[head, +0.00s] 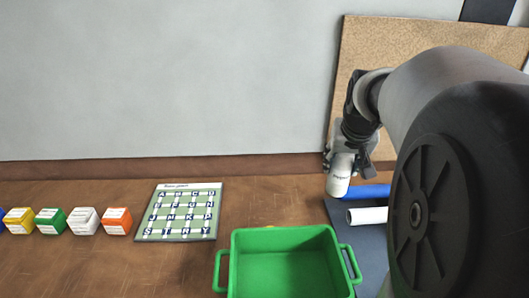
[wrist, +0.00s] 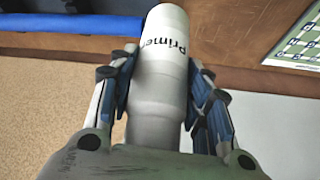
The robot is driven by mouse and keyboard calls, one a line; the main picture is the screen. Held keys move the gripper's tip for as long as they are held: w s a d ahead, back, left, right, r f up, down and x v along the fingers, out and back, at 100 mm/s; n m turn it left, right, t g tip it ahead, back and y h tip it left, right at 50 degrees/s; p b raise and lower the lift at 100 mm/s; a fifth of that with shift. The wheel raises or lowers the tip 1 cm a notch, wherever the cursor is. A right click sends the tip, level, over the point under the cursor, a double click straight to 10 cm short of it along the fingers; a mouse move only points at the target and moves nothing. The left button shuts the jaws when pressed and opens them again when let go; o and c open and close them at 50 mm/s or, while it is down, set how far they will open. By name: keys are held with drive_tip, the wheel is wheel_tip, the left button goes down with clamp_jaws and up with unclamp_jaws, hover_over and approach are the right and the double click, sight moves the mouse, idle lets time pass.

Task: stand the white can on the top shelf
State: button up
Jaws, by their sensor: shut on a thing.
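A white can (head: 340,175) with dark "Primer" lettering is in my gripper (head: 348,158). In the head view it hangs nearly upright, slightly tilted, in front of the tan board. The wrist view also shows the white can (wrist: 162,60) between the two blue-padded fingers of my gripper (wrist: 160,85), which are shut on its sides. I cannot tell the can's exact height above the surface below. No shelf shows clearly in either view.
A green crate (head: 236,262) stands at the front centre. A blue roll (head: 366,191) and a white roll (head: 368,215) lie on a dark mat (head: 372,245). A letter-grid board (head: 180,212) and coloured blocks (head: 84,220) are at left. A tan board (head: 365,45) stands behind.

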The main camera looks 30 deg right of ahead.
wheel_tip(320, 180, down, 20)
drive_tip(key=b, duration=0.6)
drive_tip(key=shift+s+a+r+b, duration=0.1)
drive_tip(key=shift+r+b, duration=0.05)
drive_tip(key=shift+b, duration=0.15)
drive_tip(key=shift+f, duration=0.25)
drive_tip(key=o, duration=1.4)
drive_tip(key=shift+r, duration=0.15)
